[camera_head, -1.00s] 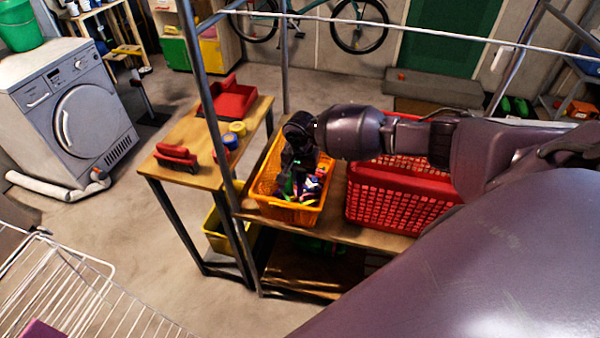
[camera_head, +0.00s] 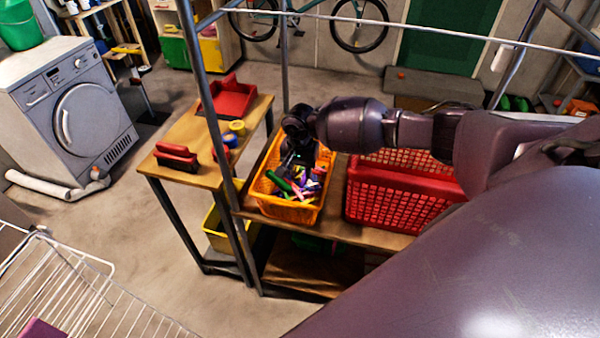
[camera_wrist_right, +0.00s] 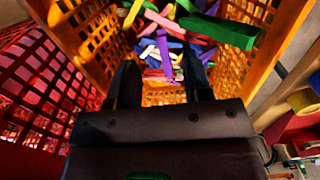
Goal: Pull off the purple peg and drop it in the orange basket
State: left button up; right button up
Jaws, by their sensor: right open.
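The orange basket (camera_head: 290,212) stands on the wooden shelf and holds several loose pegs in green, red, white, blue and purple. My right gripper (camera_head: 290,163) reaches down into the basket, above the pegs. In the right wrist view the fingers of my right gripper (camera_wrist_right: 160,62) stand apart inside the orange basket walls (camera_wrist_right: 92,38). A purple peg (camera_wrist_right: 164,50) lies among the other pegs beyond the fingertips. I cannot tell whether it is the task's peg. Nothing is clearly held between the fingers. My left gripper is out of view.
A red crate (camera_head: 400,205) stands right beside the basket. A wooden table (camera_head: 190,137) with a red brush (camera_head: 176,155) and red tray (camera_head: 232,99) stands to the left. Metal posts (camera_head: 202,80) and a line (camera_head: 430,34) frame the shelf. A white wire rack (camera_head: 70,285) is lower left.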

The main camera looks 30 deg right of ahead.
notch_tip(320, 180, up, 9)
jog(key=s+a+f+m+y, duration=0.3)
jog(key=a+y, duration=0.1)
jog(key=a, duration=0.4)
jog(key=s+a+f+m+y, duration=0.2)
jog(key=s+a+y, duration=0.2)
jog(key=a, duration=0.3)
jog(key=s+a+r+m+t+y, duration=0.3)
jog(key=a+m+t+y, duration=0.45)
jog(key=m, duration=0.95)
jog(key=s+d+f+n+t+h, duration=0.2)
jog(key=s+d+f+n+h, duration=0.4)
jog(key=n, duration=1)
jog(key=s+d+f+n+t+h, duration=0.2)
jog(key=s+d+f+n+h, duration=0.5)
jog(key=n, duration=1)
jog(key=s+d+h, duration=0.1)
jog(key=d+h, duration=0.1)
jog(key=shift+s+h, duration=0.35)
jog(key=shift+s, duration=0.05)
